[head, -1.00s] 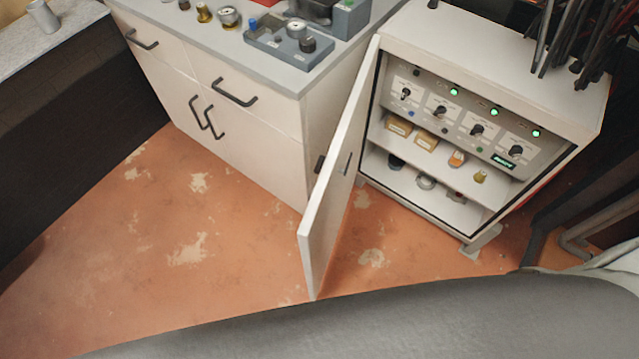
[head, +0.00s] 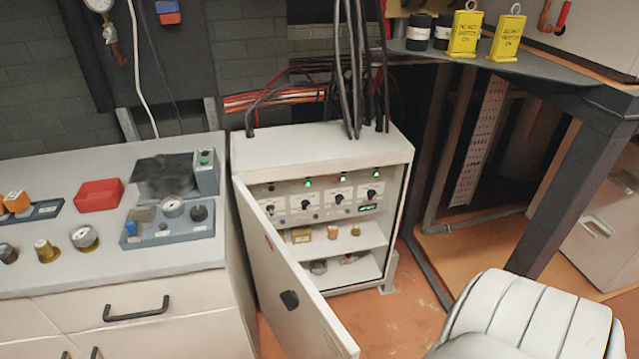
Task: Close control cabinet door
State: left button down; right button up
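The control cabinet (head: 322,150) is a white box standing on the floor in the middle of the head view. Its door (head: 285,275) is hinged at the cabinet's left edge and stands open, swung out toward me. I see the door's outer face with a black handle (head: 289,299). Inside are a panel (head: 325,202) with knobs and green lights, and shelves with small parts. Neither of my grippers is in view.
A white drawer counter (head: 190,262) with tools on top stands close left of the door. Cables (head: 356,70) rise from the cabinet top. To the right are a dark-legged table (head: 560,180) and a pale ribbed shape (head: 530,315). Little floor shows before the cabinet.

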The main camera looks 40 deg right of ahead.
aim_at(312, 330)
jog(key=z, duration=1.05)
